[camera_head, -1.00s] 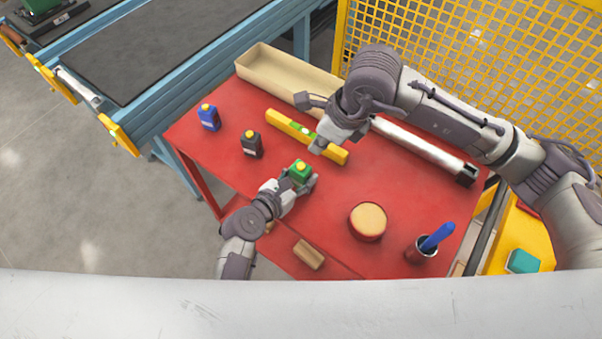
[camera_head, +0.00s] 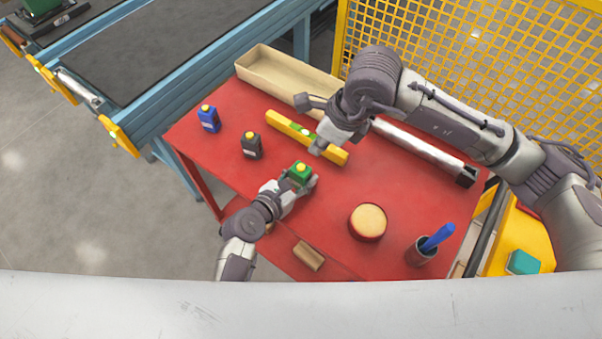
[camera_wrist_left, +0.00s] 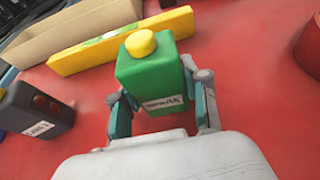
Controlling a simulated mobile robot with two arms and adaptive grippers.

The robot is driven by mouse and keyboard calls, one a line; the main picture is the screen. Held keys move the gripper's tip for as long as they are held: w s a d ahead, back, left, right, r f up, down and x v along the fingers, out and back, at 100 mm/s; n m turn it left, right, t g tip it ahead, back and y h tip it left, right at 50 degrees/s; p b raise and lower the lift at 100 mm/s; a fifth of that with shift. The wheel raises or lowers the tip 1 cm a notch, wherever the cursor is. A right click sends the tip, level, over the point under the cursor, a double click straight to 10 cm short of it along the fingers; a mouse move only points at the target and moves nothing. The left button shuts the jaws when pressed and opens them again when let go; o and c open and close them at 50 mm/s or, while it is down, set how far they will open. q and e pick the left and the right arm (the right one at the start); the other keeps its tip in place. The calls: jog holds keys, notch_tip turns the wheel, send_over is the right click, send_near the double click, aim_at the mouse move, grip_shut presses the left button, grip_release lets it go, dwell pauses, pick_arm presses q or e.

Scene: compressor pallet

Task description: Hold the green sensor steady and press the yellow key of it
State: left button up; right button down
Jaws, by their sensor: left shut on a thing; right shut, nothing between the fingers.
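The green sensor (camera_head: 300,172) stands upright on the red table, its yellow key (camera_head: 302,167) on top. My left gripper (camera_head: 299,181) is shut on it from the near side. In the left wrist view the green sensor (camera_wrist_left: 156,80) sits between the two fingers (camera_wrist_left: 160,112), and its yellow key (camera_wrist_left: 140,43) is uncovered. A white label shows low on its front. My right gripper (camera_head: 317,149) is shut and empty, above the table just beyond the sensor and near the yellow level, apart from the key.
A dark sensor (camera_head: 251,145) and a blue sensor (camera_head: 208,118) stand to the left. A yellow level (camera_head: 277,121) lies behind, before a beige tray (camera_head: 262,83). A round tin (camera_head: 368,222), a cup with a blue tool (camera_head: 420,251) and a wooden block (camera_head: 308,255) stand nearer.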

aim_at(304, 168)
jog(key=shift+w+a+r+n+t+y, duration=0.3)
jog(key=shift+a+n+y, duration=0.35)
jog(key=shift+n, duration=0.85)
jog(key=shift+w+a+r+n+t+y, duration=0.15)
jog(key=shift+a+r+n+t+y, duration=0.2)
jog(key=shift+n+y, duration=0.9)
jog(key=shift+w+a+r+n+t+y, duration=0.3)
jog(key=shift+a+n+y, duration=0.2)
jog(key=shift+n, duration=1.25)
jog(key=shift+f, duration=0.15)
jog(key=shift+f, duration=4.25)
jog(key=shift+f, duration=0.15)
jog(key=shift+f, duration=0.25)
jog(key=shift+f, duration=0.5)
